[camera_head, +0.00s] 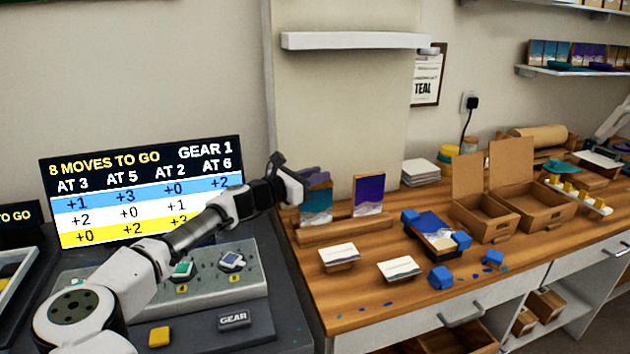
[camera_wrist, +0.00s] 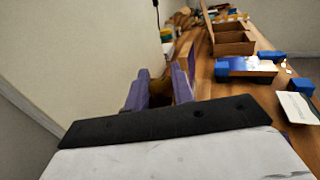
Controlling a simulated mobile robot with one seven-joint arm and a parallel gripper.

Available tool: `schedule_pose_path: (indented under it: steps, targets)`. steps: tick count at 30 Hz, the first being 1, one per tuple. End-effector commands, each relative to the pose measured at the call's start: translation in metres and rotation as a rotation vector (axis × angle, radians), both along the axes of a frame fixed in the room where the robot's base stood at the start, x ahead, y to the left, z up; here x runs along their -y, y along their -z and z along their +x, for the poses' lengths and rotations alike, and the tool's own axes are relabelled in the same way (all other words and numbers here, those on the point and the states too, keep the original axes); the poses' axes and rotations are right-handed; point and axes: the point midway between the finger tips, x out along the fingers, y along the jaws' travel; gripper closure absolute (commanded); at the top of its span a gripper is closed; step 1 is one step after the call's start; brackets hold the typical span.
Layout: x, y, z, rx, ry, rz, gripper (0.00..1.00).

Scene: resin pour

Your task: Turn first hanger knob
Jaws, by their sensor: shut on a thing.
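My gripper (camera_head: 315,177) has purple fingers and is at the top of a small teal and orange panel (camera_head: 316,202). The panel stands upright at the wooden rack (camera_head: 358,229). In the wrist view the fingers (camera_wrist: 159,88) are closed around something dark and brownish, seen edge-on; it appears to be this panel. The grey console (camera_head: 250,287) lies below my arm, far from the gripper. My arm hides part of the console. I cannot tell which knob is the first hanger knob.
A screen (camera_head: 140,190) reads "8 moves to go" and "Gear 1". A second panel (camera_head: 368,194) stands right of the gripper. White cards (camera_head: 339,254), a blue-cornered panel (camera_head: 436,230) and open boxes (camera_head: 486,216) occupy the bench. A white shelf (camera_head: 355,40) juts out above.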

Motion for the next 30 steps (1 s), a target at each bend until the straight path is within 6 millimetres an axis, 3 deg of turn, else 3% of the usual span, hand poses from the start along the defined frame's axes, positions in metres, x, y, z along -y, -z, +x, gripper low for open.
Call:
schedule_pose_path:
  steps: [12, 29, 30]
  targets:
    - [-0.0003, 0.0011, 0.0008, 0.001, 0.183, -0.003, 0.98]
    - [-0.0002, -0.0014, 0.0004, 0.002, 0.214, -0.003, 0.98]
    - [-0.0001, -0.0014, 0.0003, 0.002, 0.214, -0.003, 0.74]
